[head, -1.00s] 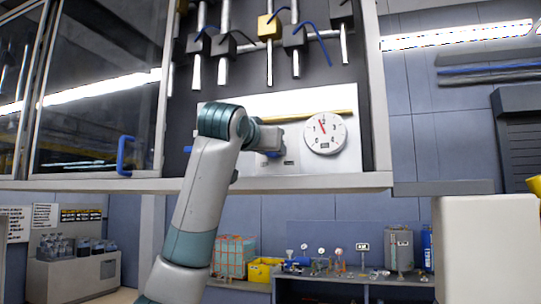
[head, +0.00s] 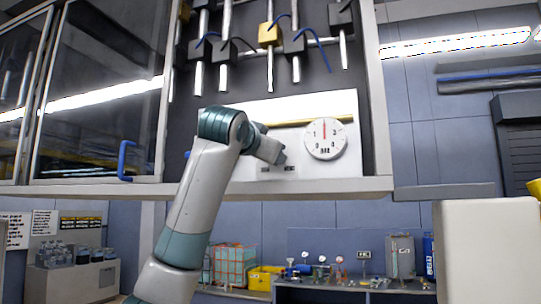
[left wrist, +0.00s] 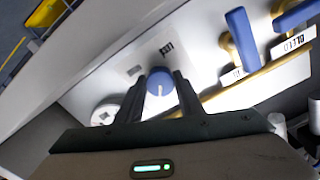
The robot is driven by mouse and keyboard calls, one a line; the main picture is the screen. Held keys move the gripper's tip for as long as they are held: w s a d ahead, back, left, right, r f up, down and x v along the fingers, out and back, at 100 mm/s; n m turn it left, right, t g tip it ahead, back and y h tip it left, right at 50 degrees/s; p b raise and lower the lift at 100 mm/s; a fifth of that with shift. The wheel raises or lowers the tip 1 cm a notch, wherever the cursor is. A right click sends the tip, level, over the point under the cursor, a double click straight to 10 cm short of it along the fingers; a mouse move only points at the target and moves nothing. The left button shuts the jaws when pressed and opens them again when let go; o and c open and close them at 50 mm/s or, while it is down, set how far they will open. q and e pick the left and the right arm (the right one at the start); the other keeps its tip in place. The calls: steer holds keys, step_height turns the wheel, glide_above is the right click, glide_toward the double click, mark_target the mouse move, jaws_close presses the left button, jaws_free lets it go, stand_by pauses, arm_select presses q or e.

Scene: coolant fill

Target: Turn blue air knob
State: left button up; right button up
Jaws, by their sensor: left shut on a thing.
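The blue air knob (left wrist: 161,84) is on the white panel (head: 300,107) and shows in the left wrist view with a pale mark line on its face. My left gripper (left wrist: 157,90) is shut on it, with one dark finger on each side. In the head view my left gripper (head: 278,157) reaches the panel and hides the knob. The round white gauge (head: 325,139) is to the right of the gripper, and its red needle points about straight up. My right gripper is in neither view.
Blue lever handles (left wrist: 242,40) stand on yellow pipe beside the knob. A glass door (head: 103,95) with a blue handle (head: 125,160) is to the left. Valves and pipes (head: 294,43) hang above the panel. A ledge (head: 300,186) runs below it.

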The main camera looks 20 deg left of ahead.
arm_select(q)
steer(key=o, duration=1.1)
steer(key=shift+c, duration=0.2)
steer(key=shift+s, duration=0.15)
steer(key=shift+s+f+b, duration=0.1)
steer(key=shift+s+b, duration=0.35)
steer(key=shift+b, duration=0.05)
steer(key=s+b, duration=0.8)
steer(key=s, duration=0.8)
steer(key=shift+s+a, duration=0.15)
steer(key=shift+a, duration=0.15)
